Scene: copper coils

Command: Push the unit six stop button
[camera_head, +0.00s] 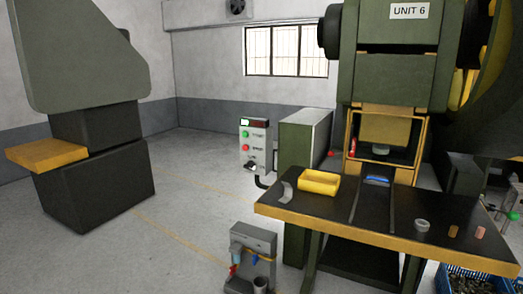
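The unit six press (400,70) stands at the right, with a white "UNIT 6" sign (409,11) at its top. To its left is a grey control box (257,140). On the box's front a green button (245,134) sits above a red button (245,148), the likely stop button. Their labels are too small to read surely. A dark knob (250,166) is below them. Nothing covers the buttons. My gripper is not in view.
The press table (330,222) holds a yellow tray (318,182) and small parts. A grey stand (252,245) with bottles stands in front of the table's left side. Another green machine (95,150) is at the left. Open floor (185,200) lies between.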

